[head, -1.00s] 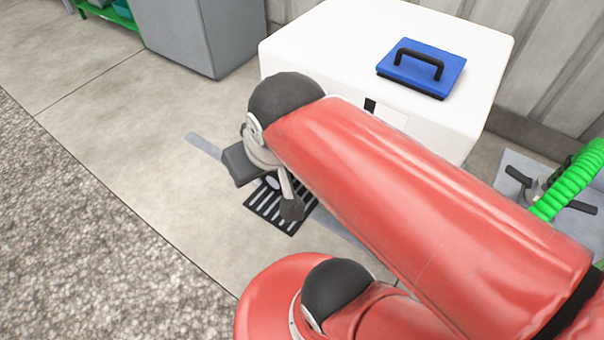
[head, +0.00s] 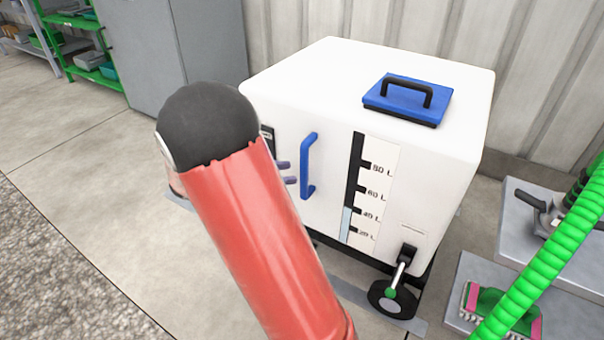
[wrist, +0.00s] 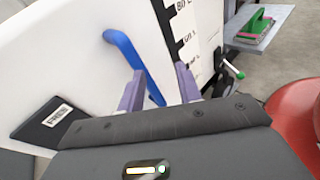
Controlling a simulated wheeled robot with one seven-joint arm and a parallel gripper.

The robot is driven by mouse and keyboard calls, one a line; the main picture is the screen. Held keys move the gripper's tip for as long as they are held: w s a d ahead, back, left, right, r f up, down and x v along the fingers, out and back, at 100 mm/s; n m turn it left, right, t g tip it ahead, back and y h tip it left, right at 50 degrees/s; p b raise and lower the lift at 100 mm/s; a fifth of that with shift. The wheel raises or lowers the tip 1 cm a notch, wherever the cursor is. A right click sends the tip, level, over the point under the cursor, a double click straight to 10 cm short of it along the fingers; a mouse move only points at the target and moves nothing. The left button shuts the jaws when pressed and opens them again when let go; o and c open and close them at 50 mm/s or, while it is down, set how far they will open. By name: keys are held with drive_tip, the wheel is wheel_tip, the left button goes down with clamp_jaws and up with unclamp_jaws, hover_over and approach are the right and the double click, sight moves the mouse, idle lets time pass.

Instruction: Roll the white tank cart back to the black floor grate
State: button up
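The white tank cart (head: 340,85) stands by the back wall, with a blue lid, a litre gauge (head: 372,190) and a vertical blue handle (head: 309,165) on its front. My gripper (head: 287,172) is at the cart's front, just left of the handle, mostly hidden behind my red arm. In the wrist view, the two purple fingers of my gripper (wrist: 159,70) are apart, with nothing held. The blue handle (wrist: 135,66) lies just beyond and partly between them; I cannot tell whether they touch it. The black floor grate is not visible now.
A black caster or valve fitting (head: 395,290) sits at the cart's lower right corner. A green hose (head: 550,255), grey platforms and a pink-bristled brush (head: 500,310) lie to the right. A grey cabinet (head: 175,45) stands at back left. Floor (head: 90,200) at left is clear.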

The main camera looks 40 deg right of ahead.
drive_tip(key=w+d+f+n+h+b, duration=0.1)
drive_tip(key=d+f+n+h, duration=0.1)
drive_tip(key=d, duration=0.6)
drive_tip(key=shift+w+f, duration=0.25)
clamp_jaws()
